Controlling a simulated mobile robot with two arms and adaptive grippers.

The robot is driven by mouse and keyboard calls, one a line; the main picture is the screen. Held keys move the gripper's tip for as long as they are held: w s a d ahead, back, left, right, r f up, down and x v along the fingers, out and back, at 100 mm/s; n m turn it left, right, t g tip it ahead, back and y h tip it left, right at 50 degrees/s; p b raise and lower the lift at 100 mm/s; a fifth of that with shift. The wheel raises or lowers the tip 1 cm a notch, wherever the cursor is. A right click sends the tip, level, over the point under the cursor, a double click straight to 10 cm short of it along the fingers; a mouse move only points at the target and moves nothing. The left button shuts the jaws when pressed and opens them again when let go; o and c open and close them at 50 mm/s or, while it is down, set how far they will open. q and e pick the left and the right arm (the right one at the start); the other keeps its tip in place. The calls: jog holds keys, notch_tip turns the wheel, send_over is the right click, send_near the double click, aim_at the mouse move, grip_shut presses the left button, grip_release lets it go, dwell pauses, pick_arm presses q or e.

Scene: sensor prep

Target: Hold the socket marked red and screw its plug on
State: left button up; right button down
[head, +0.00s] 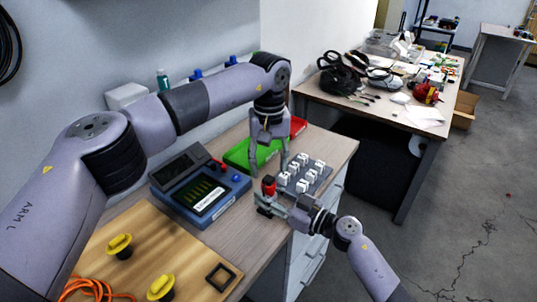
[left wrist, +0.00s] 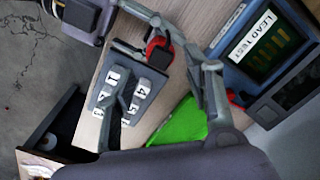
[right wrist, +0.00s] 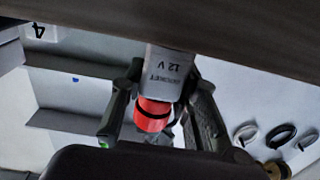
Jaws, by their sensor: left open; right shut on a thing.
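The red-marked socket (head: 268,186) is a small upright piece with a red band. My right gripper (head: 268,203) is shut on it above the table's front edge. In the right wrist view the socket (right wrist: 153,113) has its red band between the fingers and a grey part lettered "12 V" beyond. In the left wrist view the socket (left wrist: 153,46) has a dark top. My left gripper (head: 268,172) is open and empty, pointing down just above and behind the socket. In the left wrist view its fingers (left wrist: 162,75) are spread wide. I cannot make out a plug.
A grey rack (head: 319,187) of numbered white blocks stands right of the socket. A green tray (head: 240,155) and a red tray (head: 298,126) lie behind. The blue lead tester (head: 228,190) stands left. A wooden board (head: 195,255) carries yellow knobs (head: 119,246) and an orange cable (head: 90,288).

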aim_at(268, 178)
pick_arm(q)
jog(key=n, duration=0.4)
jog(key=shift+r, duration=0.2)
jog(key=n, duration=0.4)
jog(key=shift+r, duration=0.2)
jog(key=n, duration=0.5)
jog(key=shift+r+n, duration=0.25)
jog(key=shift+n, duration=0.15)
jog(key=n, duration=0.3)
jog(key=shift+r+n, duration=0.15)
jog(key=shift+n, duration=0.25)
jog(key=n, duration=0.3)
jog(key=shift+r+n, duration=0.2)
jog(key=shift+n, duration=0.1)
jog(key=n, duration=0.6)
jog(key=shift+r, duration=0.25)
jog(key=shift+f, duration=4.05)
